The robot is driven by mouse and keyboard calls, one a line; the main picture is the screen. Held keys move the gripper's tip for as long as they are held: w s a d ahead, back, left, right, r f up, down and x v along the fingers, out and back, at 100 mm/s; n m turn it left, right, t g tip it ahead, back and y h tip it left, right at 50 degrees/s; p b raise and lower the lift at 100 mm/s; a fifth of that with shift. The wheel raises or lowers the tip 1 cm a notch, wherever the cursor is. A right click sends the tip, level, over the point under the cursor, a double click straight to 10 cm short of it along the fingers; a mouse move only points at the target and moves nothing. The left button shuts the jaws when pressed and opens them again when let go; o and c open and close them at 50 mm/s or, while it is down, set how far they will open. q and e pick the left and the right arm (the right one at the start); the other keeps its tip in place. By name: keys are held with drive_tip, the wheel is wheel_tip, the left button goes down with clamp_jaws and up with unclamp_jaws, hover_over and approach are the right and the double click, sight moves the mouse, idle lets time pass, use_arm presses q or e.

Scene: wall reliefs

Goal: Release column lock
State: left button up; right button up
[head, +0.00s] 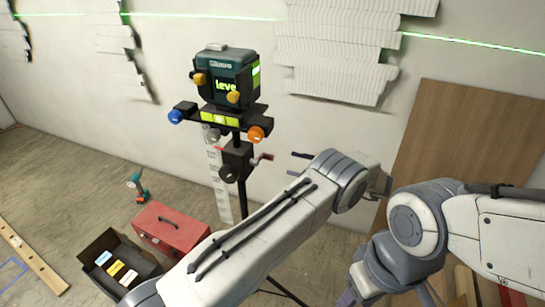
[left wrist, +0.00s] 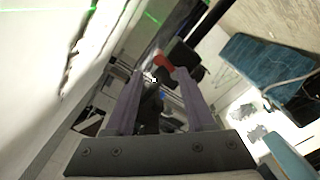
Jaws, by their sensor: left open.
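A green and black laser level (head: 226,78) stands on a dark tripod column. Below it, a black clamp block (head: 237,161) sits on the column, with a small red-tipped lever (head: 262,158) on its right side. My left gripper (head: 291,163) is open, its purple fingers pointing left at the lever, with a small gap from it. In the left wrist view a red part (left wrist: 162,62) and dark parts of the stand show beyond and between the open fingers (left wrist: 159,73). Contact cannot be told. My right gripper (head: 385,293) is partly cut off at the bottom edge.
Orange and blue knobs flank the head of the stand. A red toolbox (head: 171,229), a black open box (head: 112,262) and a drill (head: 137,186) are on the floor at left. A wooden board (head: 465,140) leans on the wall at right.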

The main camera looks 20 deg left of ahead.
sight(275, 157)
use_arm(q)
drive_tip(key=a+p, duration=0.1)
drive_tip(key=a, duration=0.2)
drive_tip(key=a+p, duration=0.1)
drive_tip(key=a, duration=0.3)
drive_tip(key=shift+w+a+r, duration=0.15)
drive_tip(key=shift+r, duration=0.05)
drive_tip(key=shift+a+f, duration=0.15)
drive_tip(key=shift+a, duration=0.4)
clamp_jaws()
